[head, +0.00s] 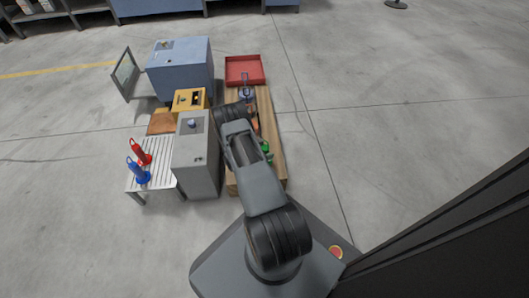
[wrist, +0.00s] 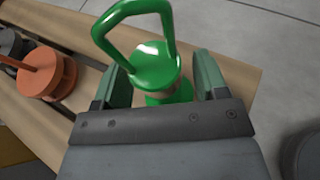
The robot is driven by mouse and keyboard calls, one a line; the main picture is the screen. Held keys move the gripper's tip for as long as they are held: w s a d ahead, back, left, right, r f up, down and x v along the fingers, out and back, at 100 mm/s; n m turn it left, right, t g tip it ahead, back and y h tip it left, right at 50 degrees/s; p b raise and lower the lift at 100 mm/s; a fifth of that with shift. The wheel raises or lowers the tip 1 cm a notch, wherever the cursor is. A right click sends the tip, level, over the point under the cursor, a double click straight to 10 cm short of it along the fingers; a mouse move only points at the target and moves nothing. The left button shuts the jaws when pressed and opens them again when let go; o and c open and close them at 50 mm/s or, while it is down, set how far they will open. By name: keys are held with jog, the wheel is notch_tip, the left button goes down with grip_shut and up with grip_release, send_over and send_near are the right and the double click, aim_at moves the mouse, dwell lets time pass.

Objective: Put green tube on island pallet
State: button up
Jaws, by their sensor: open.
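The green tube (wrist: 158,68), with a loop handle on top, stands on wooden planks (wrist: 235,75) in the wrist view. In the head view a small part of the green tube (head: 266,148) shows beside my arm, on a long wooden slatted platform (head: 272,118). My gripper (wrist: 164,80) is open, with one finger on each side of the green tube. I cannot tell if the fingers touch it. My arm hides the gripper in the head view. No thing is clearly marked as the island pallet.
An orange spool-like piece (wrist: 45,75) and a dark piece (wrist: 10,45) are on the planks. A grey cabinet (head: 197,160) stands left of the platform. A slatted table (head: 155,172) holds a red tube (head: 141,155) and a blue tube (head: 138,172). A red tray (head: 245,69) lies beyond. The floor at right is clear.

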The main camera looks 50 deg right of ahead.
jog(key=shift+w+a+r, duration=0.1)
jog(key=shift+a+r, duration=0.2)
jog(key=shift+r, duration=0.05)
jog(key=w+a+r+m+g+y+p, duration=0.15)
jog(key=a+r+m, duration=0.25)
jog(key=a+r, duration=0.55)
jog(key=a+r+m+y+p, duration=0.25)
jog(key=a+r+m, duration=0.25)
jog(key=r, duration=0.9)
jog(key=s+a+r+m+t+y, duration=0.3)
jog(key=s+a+r, duration=0.3)
jog(key=a+r, duration=0.2)
jog(key=s+a+r+m+t+y, duration=0.3)
jog(key=a+r, duration=0.5)
jog(key=a, duration=0.3)
jog(key=s+m+y+b, duration=0.1)
jog(key=s+y, duration=0.1)
jog(key=y, duration=0.1)
jog(key=shift+s, duration=0.35)
jog(key=shift+t, duration=0.25)
